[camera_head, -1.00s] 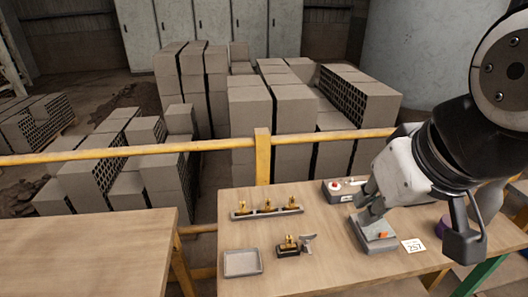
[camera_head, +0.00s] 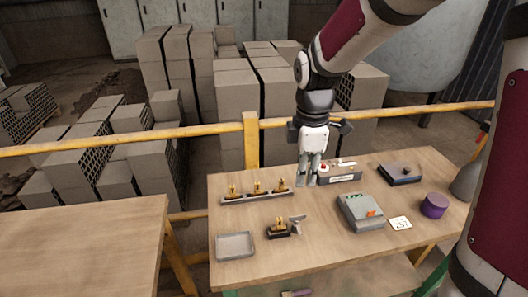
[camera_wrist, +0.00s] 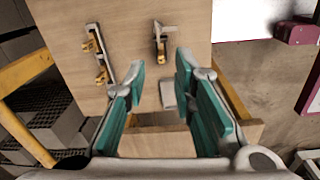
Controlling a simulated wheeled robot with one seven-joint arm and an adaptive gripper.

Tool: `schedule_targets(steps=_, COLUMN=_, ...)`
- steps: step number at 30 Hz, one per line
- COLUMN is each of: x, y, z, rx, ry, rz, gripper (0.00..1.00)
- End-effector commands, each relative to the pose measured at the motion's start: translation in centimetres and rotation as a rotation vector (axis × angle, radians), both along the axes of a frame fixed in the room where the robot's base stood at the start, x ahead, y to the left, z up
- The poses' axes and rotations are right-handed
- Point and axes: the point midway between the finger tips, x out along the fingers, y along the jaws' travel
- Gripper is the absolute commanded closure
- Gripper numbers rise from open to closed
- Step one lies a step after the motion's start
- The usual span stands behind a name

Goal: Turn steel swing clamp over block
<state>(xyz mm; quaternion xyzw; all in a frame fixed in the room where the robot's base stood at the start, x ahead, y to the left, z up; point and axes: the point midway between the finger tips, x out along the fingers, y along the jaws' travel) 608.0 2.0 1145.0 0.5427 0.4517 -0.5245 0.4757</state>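The steel swing clamp (camera_head: 298,219) is a small grey arm at the right end of a dark fixture with a brass-coloured block (camera_head: 282,224), on the table's front part. The fixture's block also shows near the top middle of the wrist view (camera_wrist: 160,42); fine detail of the clamp is too small to tell. My gripper (camera_head: 308,182) points down near the back of the table, behind and right of the fixture, apart from it. In the wrist view its teal-padded fingers (camera_wrist: 160,72) are spread, with nothing held.
A grey rail (camera_head: 260,197) with three brass pieces lies behind the fixture. An empty grey tray (camera_head: 235,246) is at front left. A control box (camera_head: 340,174), a grey device (camera_head: 360,212), a number card (camera_head: 400,223) and a purple cylinder (camera_head: 435,205) are right. A yellow railing (camera_head: 205,131) runs behind.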

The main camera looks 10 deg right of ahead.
Motion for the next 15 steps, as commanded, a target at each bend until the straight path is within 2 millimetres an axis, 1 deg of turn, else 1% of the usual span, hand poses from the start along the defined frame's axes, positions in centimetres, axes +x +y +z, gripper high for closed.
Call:
schedule_targets(steps=1, x=0.5, y=0.0, z=-1.0, rx=0.002, ry=0.018, rz=0.044, gripper=0.76)
schedule_targets(steps=3, x=0.9, y=0.1, z=-1.8, rx=0.005, ry=0.032, rz=0.094, gripper=0.76)
schedule_targets(steps=6, x=1.2, y=0.1, z=-2.5, rx=0.006, ry=0.042, rz=0.133, gripper=0.76)
schedule_targets(steps=11, x=1.2, y=0.1, z=-3.8, rx=0.006, ry=0.046, rz=0.144, gripper=0.76)
schedule_targets(steps=15, x=1.1, y=0.1, z=-6.0, rx=0.007, ry=0.049, rz=0.143, gripper=0.76)
